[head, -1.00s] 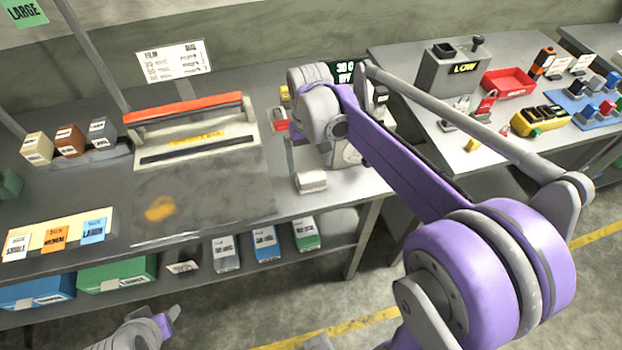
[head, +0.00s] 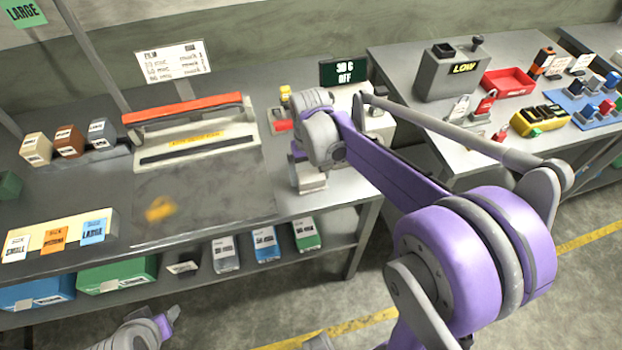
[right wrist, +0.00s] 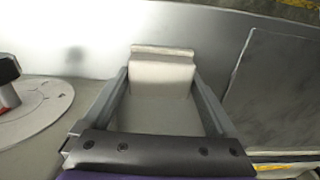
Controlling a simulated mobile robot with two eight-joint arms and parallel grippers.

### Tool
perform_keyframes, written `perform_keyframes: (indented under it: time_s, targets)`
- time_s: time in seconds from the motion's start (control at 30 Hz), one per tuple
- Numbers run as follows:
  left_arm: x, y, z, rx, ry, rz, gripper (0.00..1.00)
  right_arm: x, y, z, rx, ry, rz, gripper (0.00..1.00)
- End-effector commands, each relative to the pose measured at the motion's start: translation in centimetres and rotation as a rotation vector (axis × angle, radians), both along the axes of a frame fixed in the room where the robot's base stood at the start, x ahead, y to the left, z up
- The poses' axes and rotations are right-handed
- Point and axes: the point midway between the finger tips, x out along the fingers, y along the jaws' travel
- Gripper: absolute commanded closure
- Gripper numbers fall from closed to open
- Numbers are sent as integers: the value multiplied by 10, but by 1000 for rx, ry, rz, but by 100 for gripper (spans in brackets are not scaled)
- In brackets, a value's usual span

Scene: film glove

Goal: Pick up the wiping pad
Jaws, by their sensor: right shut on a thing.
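The wiping pad (head: 313,184) is a small pale block near the front edge of the grey bench, right of the dark plate. My right gripper (head: 308,168) is over it and partly hides it in the head view. In the right wrist view the pad (right wrist: 162,75) sits between my two grey fingers, which are shut on it at its sides. I cannot tell whether it is still touching the bench.
A sealer with an orange bar (head: 183,108) stands behind the dark plate (head: 200,190), which bears a yellow-orange smear (head: 160,209). Size cards (head: 54,240) lie at the left. Boxes (head: 266,244) fill the shelf below. A second table (head: 470,120) stands at the right.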

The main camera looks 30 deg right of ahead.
Motion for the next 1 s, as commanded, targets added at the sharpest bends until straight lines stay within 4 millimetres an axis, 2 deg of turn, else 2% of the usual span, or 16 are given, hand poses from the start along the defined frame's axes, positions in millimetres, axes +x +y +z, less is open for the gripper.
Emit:
perform_keyframes:
  time_s: [0.27,0.47,0.57,1.0]
  targets:
    - [0,0,0,0,0,0,50,0,0,1,0,0,0,62]
    - [1,0,2,0,-1,0,50,0,0,17,0,0,0,62]
    - [1,0,3,0,-2,0,50,0,0,35,0,0,0,62]
    - [4,0,12,0,-8,0,50,0,0,145,0,-1,0,62]
